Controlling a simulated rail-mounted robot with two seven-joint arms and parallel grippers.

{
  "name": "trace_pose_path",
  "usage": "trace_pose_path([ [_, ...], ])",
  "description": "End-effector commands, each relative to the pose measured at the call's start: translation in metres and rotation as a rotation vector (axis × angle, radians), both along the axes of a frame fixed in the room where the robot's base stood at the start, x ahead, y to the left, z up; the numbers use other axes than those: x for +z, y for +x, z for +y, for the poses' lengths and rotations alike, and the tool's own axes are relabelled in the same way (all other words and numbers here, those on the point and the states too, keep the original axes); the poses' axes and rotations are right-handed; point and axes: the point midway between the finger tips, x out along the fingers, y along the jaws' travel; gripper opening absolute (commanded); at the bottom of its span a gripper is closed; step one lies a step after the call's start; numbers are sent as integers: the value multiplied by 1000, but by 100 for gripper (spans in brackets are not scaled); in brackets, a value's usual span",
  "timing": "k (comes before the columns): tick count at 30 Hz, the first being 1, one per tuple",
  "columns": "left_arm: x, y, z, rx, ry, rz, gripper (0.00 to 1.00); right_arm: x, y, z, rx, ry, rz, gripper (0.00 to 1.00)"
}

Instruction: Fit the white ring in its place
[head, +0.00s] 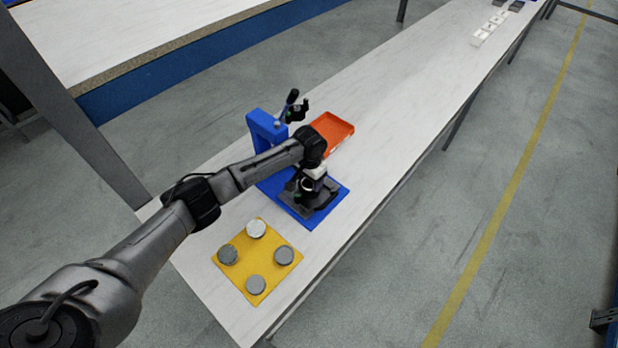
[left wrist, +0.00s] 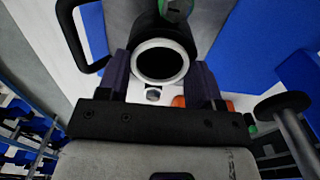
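The white ring (left wrist: 160,62) shows in the left wrist view between my left fingers, its open face toward the camera. It lines up with the mouth of a black can (left wrist: 196,30); I cannot tell if it is seated. My left gripper (left wrist: 161,74) has a finger close against each side of the ring and appears shut on it. In the head view my left gripper (head: 311,187) is over the blue fixture base (head: 337,199), and the arm hides part of the fixture. My right gripper is not in view.
A blue upright (head: 262,127) with a black lever (head: 291,97) stands behind the wrist. An orange tray (head: 333,129) lies beyond it. A yellow mat (head: 239,243) holds several grey discs in front.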

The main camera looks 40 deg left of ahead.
Motion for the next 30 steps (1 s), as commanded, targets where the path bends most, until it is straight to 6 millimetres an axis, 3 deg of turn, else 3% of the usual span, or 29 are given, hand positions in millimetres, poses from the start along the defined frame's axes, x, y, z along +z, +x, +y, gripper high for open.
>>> trace_pose_path([
  [1,-11,-4,-1,-2,1,11,55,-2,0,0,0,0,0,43],
  [2,-11,-4,-1,-2,1,11,55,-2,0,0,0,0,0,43],
  [9,-10,-4,-1,-2,1,11,80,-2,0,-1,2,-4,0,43],
  [13,0,-4,-1,-2,1,10,90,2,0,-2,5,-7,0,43],
  [30,111,0,2,0,1,-1,90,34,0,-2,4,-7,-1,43],
])
